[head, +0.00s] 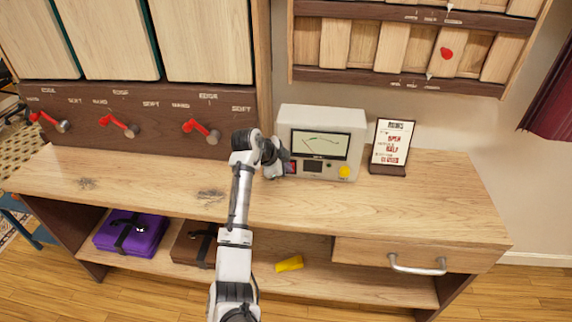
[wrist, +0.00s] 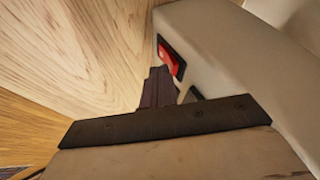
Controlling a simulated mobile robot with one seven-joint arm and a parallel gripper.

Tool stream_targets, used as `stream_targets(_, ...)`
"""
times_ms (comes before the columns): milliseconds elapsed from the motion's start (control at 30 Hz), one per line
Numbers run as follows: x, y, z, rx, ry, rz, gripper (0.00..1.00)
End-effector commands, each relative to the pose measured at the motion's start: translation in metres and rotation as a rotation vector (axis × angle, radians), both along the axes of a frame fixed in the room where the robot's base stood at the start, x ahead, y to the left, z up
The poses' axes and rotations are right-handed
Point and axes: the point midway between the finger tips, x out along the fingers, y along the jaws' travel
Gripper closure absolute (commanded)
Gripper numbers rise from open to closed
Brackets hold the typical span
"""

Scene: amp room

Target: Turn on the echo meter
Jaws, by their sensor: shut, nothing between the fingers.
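The echo meter (head: 350,116) is a cream box standing on the wooden counter. Its front has a screen (head: 320,144) with faint curved lines, a dark square and a yellow round knob (head: 344,172). A red rocker switch in a dark frame sits at its lower left front; the switch shows clearly in the wrist view (wrist: 168,58). My gripper (head: 287,168) is at the left end of the meter's front, partly covering that corner. In the wrist view its dark fingers (wrist: 158,86) are shut and empty, tips close to the switch. I cannot tell whether they touch it.
A framed sign (head: 391,146) stands right of the meter. Red levers (head: 201,131) line the panel at the left. The counter (head: 420,205) is clear in front. A purple case (head: 131,232) and a yellow object (head: 289,263) lie on the lower shelf.

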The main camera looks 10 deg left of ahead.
Motion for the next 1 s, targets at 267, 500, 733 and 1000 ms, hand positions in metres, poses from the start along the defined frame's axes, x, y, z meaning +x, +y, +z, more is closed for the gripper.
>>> stream_targets(267,0.000,0.000,0.000,0.000,0.000,-0.001,1.00)
stream_targets(500,0.007,0.000,0.002,0.000,0.000,-0.001,1.00)
stream_targets(733,0.007,0.000,0.005,0.000,0.000,-0.001,1.00)
stream_targets(1000,0.006,0.000,0.017,0.000,0.000,-0.001,1.00)
